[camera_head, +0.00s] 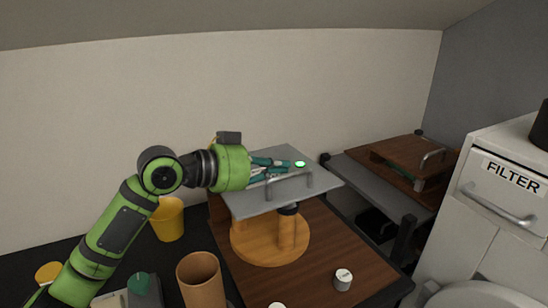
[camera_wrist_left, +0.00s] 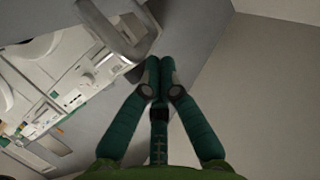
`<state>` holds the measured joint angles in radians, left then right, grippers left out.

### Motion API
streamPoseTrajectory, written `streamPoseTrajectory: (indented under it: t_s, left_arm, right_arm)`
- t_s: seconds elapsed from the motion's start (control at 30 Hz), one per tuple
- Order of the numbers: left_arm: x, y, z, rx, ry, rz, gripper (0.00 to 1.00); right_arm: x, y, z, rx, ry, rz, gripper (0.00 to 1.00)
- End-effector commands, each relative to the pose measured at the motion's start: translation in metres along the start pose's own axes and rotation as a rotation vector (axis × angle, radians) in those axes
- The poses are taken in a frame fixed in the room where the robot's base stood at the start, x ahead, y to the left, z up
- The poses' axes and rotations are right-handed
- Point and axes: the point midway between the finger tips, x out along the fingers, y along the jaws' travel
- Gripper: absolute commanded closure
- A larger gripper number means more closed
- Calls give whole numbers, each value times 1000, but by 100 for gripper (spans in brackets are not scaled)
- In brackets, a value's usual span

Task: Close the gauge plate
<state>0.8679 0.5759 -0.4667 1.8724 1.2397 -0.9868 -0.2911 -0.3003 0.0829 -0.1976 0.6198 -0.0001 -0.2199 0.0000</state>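My left gripper (camera_head: 290,166) is over the panel's top, behind the handle and close to the green spot. In the left wrist view its fingertips (camera_wrist_left: 163,72) meet, with nothing visible between them. I cannot tell whether they touch the panel. My right gripper is not in view.
A yellow cup (camera_head: 168,220) and a brown cylinder (camera_head: 200,281) stand left of the board. A small white-topped knob (camera_head: 343,279) is at the front. A brown lid with a handle (camera_head: 412,160) is at the back right. A white cabinet labelled FILTER (camera_head: 485,205) stands at right.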

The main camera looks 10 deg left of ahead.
Motion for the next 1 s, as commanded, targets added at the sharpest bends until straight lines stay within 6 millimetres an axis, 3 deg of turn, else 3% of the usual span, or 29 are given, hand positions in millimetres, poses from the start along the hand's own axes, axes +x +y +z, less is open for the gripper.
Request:
streamPoseTrajectory:
  t_s: [0.3, 1.0]
  left_arm:
    - [4, 7, 16, 69, 0, -19, 100]
    - [4, 7, 12, 72, 0, -19, 100]
  right_arm:
    - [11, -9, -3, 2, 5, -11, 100]
    - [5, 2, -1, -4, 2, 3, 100]
